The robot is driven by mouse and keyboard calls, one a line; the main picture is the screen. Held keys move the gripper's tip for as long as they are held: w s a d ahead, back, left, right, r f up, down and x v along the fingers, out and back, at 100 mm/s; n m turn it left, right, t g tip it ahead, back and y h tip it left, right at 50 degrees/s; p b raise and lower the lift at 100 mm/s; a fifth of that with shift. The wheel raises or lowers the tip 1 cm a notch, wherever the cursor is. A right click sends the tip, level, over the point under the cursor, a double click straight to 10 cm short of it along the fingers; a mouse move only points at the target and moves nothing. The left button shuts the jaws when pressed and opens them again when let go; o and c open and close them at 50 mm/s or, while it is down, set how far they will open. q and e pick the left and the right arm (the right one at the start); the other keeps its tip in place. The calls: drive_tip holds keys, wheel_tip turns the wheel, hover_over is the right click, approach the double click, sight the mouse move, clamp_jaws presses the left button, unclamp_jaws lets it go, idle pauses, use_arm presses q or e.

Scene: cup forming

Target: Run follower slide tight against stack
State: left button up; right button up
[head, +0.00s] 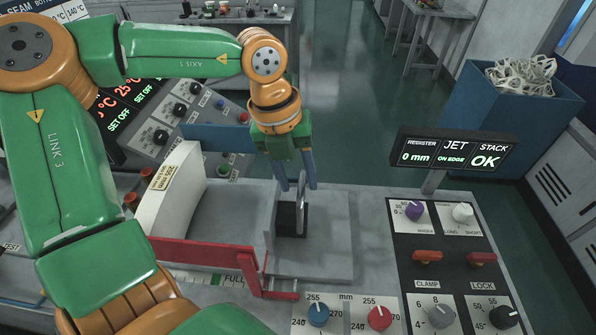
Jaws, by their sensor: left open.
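The stack (172,190) is a pale curved block of blanks with a printed label, standing at the left of the grey feed bed. What looks like the follower slide (291,219) is a dark upright piece with a light upright handle, on the bed to the right of the stack. A bare stretch of bed shows between them. My left gripper (296,185) points down over the slide, its blue fingers open around or just beside the handle; contact cannot be told. My right gripper is not in view.
A red rail (205,254) runs along the bed's near side and a blue rail (213,137) along its far side. A control panel (445,262) with knobs and switches lies right. The display (457,151) reads register 0 mm, jet on edge, stack OK.

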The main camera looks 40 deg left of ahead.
use_arm(q)
drive_tip(key=shift+w+f, duration=0.1)
drive_tip(key=shift+w, duration=0.3)
drive_tip(key=shift+s+d, duration=0.1)
drive_tip(key=shift+s, duration=0.15)
clamp_jaws()
idle(0.8)
